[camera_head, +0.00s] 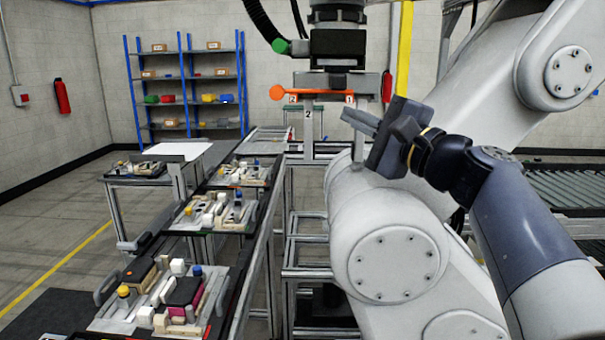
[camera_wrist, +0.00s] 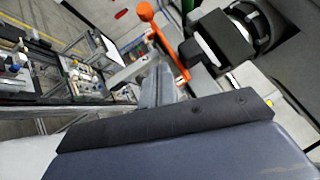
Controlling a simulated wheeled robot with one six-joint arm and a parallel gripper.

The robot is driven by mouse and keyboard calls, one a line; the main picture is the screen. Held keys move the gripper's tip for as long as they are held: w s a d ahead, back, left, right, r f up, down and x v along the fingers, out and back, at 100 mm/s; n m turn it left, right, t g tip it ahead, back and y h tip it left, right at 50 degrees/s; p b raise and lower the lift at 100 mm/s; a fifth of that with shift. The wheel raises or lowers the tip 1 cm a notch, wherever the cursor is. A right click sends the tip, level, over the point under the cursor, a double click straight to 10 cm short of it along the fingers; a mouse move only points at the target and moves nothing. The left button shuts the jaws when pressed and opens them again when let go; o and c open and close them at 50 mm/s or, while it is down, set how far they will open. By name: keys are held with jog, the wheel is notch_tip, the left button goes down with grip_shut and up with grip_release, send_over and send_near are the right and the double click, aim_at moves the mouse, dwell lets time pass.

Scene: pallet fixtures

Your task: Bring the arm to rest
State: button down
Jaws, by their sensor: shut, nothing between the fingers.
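My arm fills the right half of the head view, its large white links and a grey-blue forearm folded close to the camera. My gripper (camera_head: 352,119) is raised in front of the arm, its fingers pointing left. The fingers are shut with nothing between them. In the wrist view my gripper (camera_wrist: 153,88) points away past the dark edge of its own housing, which fills the bottom of the picture. No object touches the fingers in either view.
Pallets with parts, including a near pallet (camera_head: 122,326), line a conveyor at left. An orange bar (camera_head: 310,94) hangs below a dark overhead unit (camera_head: 338,48) behind my gripper; it also shows in the wrist view (camera_wrist: 165,43). Shelves (camera_head: 186,52) stand at the back, a roller conveyor (camera_head: 562,187) at right.

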jog(key=shift+b+v, duration=0.35)
jog(key=shift+v, duration=1.55)
jog(key=shift+w, duration=0.15)
